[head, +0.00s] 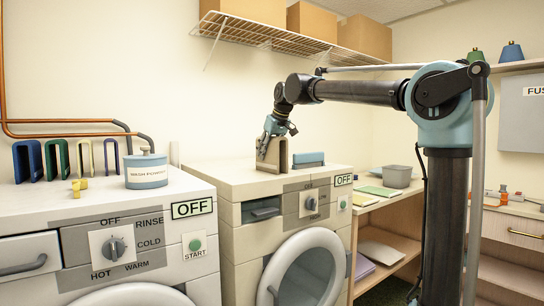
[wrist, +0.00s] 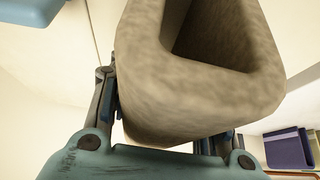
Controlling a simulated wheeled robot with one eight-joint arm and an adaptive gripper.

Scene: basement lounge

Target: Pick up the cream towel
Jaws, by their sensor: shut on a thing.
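The cream towel (head: 271,156) is a beige, thick folded piece standing on edge at the top of the right-hand washing machine (head: 233,182). My gripper (head: 277,133) comes down on it from above and is shut on it. In the wrist view, the towel (wrist: 190,100) fills the upper middle, its fold gap opening at the top. The gripper (wrist: 165,125) has one finger at each side of it. I cannot tell whether the towel's lower edge touches the machine top.
A blue folded item (head: 308,159) lies just right of the towel. A wire shelf (head: 285,42) with cardboard boxes hangs above. A blue-grey tin (head: 146,170) and several coloured folded items (head: 58,158) stand on the left machine. A grey bin (head: 397,176) is on the right counter.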

